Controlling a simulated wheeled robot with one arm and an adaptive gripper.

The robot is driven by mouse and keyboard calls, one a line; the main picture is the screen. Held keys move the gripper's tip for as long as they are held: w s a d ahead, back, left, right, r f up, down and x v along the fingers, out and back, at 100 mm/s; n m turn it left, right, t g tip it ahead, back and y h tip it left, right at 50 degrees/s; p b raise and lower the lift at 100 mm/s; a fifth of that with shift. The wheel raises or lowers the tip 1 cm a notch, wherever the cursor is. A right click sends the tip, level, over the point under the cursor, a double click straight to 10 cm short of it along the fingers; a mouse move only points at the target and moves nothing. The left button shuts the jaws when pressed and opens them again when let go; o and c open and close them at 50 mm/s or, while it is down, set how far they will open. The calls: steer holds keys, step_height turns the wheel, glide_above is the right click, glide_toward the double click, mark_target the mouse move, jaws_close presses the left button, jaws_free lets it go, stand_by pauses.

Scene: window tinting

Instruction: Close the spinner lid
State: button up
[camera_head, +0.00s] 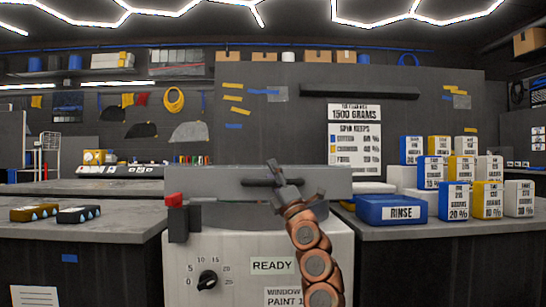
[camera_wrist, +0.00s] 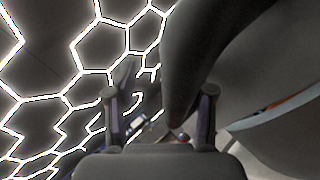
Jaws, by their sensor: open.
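The spinner is a white machine (camera_head: 230,245) with a dial and a READY label, in the middle of the head view. Its grey lid (camera_head: 215,182) shows as a wide slab above the body, with a dark curved gap below it; its exact angle is unclear. A dark bar handle (camera_head: 255,183) crosses the lid's front. My gripper (camera_head: 280,175) is at the handle's right part, overlapping it in the picture. In the wrist view my gripper's two fingers (camera_wrist: 160,100) are apart, with a large dark curved part (camera_wrist: 190,65) close by, partly between them. Contact cannot be told.
The right one (camera_head: 390,232) holds a blue RINSE box (camera_head: 395,210) and stacked weight boxes (camera_head: 460,170). The left one (camera_head: 95,222) holds two small blocks (camera_head: 35,212).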

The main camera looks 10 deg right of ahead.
step_height(320, 180, up, 4)
steer(key=shift+d+r, duration=0.1)
steer(key=shift+r, duration=0.75)
steer(key=shift+f, duration=0.15)
